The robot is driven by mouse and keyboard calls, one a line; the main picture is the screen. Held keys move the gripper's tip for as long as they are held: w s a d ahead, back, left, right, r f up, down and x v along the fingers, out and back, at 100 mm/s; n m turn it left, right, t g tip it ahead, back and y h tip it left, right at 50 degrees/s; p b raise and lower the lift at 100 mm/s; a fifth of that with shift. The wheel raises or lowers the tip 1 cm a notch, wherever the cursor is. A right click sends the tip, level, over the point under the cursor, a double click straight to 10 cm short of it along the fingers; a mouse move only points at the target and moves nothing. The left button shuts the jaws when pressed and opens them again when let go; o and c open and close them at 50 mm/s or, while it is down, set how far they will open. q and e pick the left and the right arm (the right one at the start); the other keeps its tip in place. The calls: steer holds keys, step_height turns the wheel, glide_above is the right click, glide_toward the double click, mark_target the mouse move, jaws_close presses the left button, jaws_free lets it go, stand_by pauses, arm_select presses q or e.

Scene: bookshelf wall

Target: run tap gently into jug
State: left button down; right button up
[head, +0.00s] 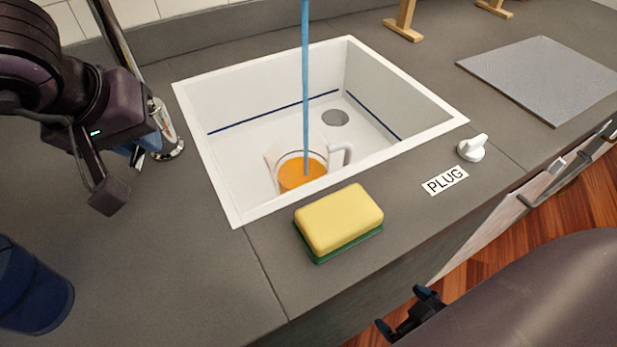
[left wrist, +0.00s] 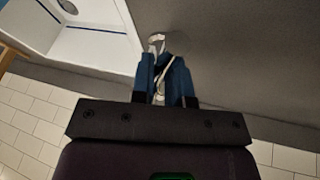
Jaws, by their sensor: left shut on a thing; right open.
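A blue stream of water (head: 305,90) falls straight down into the jug (head: 283,157), which stands in the white sink (head: 205,135). The jug is pale with a white handle on its right, and orange shows inside it. The sink's front rim hides its lower part. My left gripper (head: 143,150) is beside the tap base (head: 170,145). In the left wrist view, its blue fingers (left wrist: 163,65) are shut on a pale metal tap lever (left wrist: 158,42). The tap spout is out of view. My right gripper (head: 401,311) is open and empty, in front of the counter.
A yellow and green sponge (head: 340,217) lies on the counter before the sink. A white plug knob (head: 472,148) and a PLUG label (head: 445,181) are to its right. A grey mat (head: 540,75) lies at right. A dark blue cylinder (head: 32,290) stands at lower left.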

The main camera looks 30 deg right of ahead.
arm_select(q)
steer(key=shift+s+d+n, duration=0.1)
steer(key=shift+d+n, duration=0.05)
steer(key=shift+n, duration=0.15)
steer(key=shift+d+n+p, duration=0.25)
steer(key=shift+n+p, duration=0.15)
steer(key=shift+p, duration=0.05)
arm_select(e)
steer(key=shift+r, duration=0.25)
arm_select(q)
steer(key=shift+d+f+y, duration=0.1)
steer(key=shift+y, duration=0.2)
arm_select(e)
steer(key=shift+w+r, duration=0.25)
steer(key=shift+r, duration=0.1)
arm_select(q)
steer(key=shift+s+n, duration=0.1)
steer(key=shift+n, duration=0.3)
steer(key=shift+d+n+t+p, duration=0.4)
steer(key=shift+n+p, duration=0.1)
steer(key=shift+p, duration=0.05)
arm_select(e)
steer(key=shift+w+r+t, duration=0.3)
steer(key=shift+w+r, duration=0.15)
steer(key=shift+r, duration=0.35)
arm_select(q)
steer(key=shift+y, duration=0.3)
arm_select(e)
steer(key=shift+w+r, duration=0.1)
